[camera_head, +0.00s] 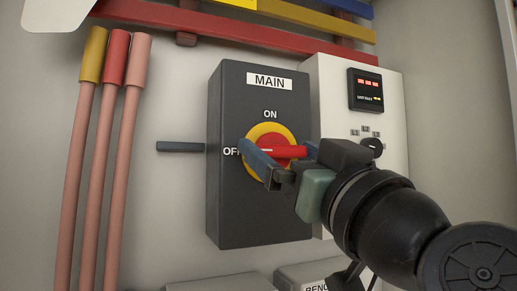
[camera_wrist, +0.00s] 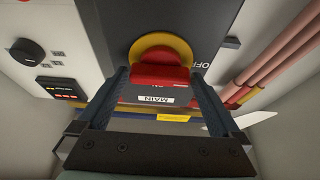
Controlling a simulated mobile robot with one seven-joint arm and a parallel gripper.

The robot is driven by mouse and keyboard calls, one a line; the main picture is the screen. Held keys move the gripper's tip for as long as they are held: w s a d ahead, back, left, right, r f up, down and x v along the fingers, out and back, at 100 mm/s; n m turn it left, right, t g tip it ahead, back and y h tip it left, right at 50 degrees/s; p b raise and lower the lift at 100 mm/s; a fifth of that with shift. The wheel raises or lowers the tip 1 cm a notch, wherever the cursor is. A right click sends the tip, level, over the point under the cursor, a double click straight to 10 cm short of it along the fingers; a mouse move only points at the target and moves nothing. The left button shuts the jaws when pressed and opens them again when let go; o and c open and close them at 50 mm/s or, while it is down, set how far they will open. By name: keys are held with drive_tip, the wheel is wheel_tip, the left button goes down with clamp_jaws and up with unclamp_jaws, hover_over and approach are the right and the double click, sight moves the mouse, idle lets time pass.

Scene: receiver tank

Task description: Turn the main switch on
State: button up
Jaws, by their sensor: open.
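The main switch is a dark grey box (camera_head: 228,210) labelled MAIN, with a yellow ring (camera_head: 262,129) and a red handle (camera_head: 290,152). The handle lies level, its white mark toward OFF at the left; ON is printed above the ring. In the wrist view the red handle (camera_wrist: 160,76) lies across the gap between my fingertips, in front of the yellow ring (camera_wrist: 160,41). My gripper (camera_head: 277,154) is open at the handle, one finger on its left and the other at its right end. Whether the fingers touch it is unclear.
A white box (camera_head: 390,95) with a small display (camera_head: 366,90) and black knob (camera_head: 371,147) stands close right. Pink cables (camera_head: 125,95) run down at the left. Coloured bars (camera_head: 225,31) cross above. A grey bar (camera_head: 180,147) sticks out left of the switch box.

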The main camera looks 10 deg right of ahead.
drive_tip(key=c, duration=1.1)
drive_tip(key=shift+o, duration=0.2)
